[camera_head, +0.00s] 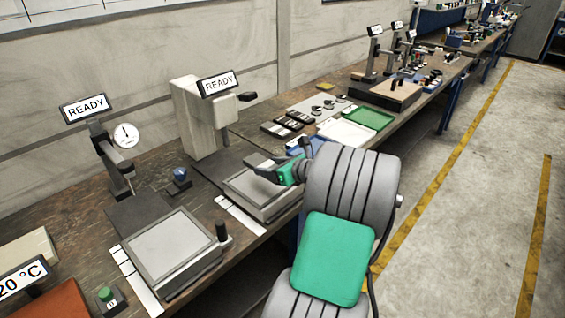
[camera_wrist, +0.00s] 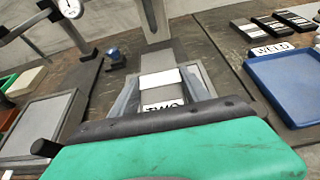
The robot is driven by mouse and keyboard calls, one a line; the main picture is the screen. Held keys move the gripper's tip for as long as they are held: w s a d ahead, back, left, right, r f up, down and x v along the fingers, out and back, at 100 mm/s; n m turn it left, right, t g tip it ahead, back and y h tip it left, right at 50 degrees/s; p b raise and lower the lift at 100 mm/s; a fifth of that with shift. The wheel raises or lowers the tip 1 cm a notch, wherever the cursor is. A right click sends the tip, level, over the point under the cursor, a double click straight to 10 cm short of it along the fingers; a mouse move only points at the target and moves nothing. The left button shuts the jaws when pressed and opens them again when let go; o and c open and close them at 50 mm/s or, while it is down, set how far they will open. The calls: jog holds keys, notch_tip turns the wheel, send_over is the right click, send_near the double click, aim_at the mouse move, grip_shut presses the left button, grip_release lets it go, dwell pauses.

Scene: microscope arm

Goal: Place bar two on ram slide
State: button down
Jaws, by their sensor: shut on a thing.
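My gripper (camera_head: 266,170) is over the grey slide plate (camera_head: 268,207) in front of the pale ram column (camera_head: 194,118). In the wrist view its fingers (camera_wrist: 165,92) are closed on bar two (camera_wrist: 165,105), whose "TWO" label is partly hidden by the dark wrist edge. A white patch (camera_wrist: 160,79) shows just beyond the label; I cannot tell whether it belongs to the bar. The bar is hidden in the head view. Whether it touches the plate is unclear.
A dial gauge stand (camera_head: 120,160) and a second grey plate (camera_head: 165,245) with a black knob are at left. A blue tray (camera_wrist: 290,85) marked "WELD" is at right, with dark bar holders (camera_head: 287,125) behind. A blue knob (camera_head: 179,178) stands between the stations.

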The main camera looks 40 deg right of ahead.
aim_at(266, 183)
jog(key=shift+w+f, duration=0.75)
jog(key=shift+w, duration=0.15)
jog(key=shift+w+f, duration=0.2)
jog(key=shift+f, duration=1.5)
jog(key=shift+f, duration=0.1)
jog(key=c, duration=0.5)
grip_release()
jog(key=shift+a+f, duration=0.1)
jog(key=shift+f, duration=0.15)
jog(key=shift+s, duration=0.1)
jog(key=shift+r, duration=0.15)
jog(key=v, duration=1.2)
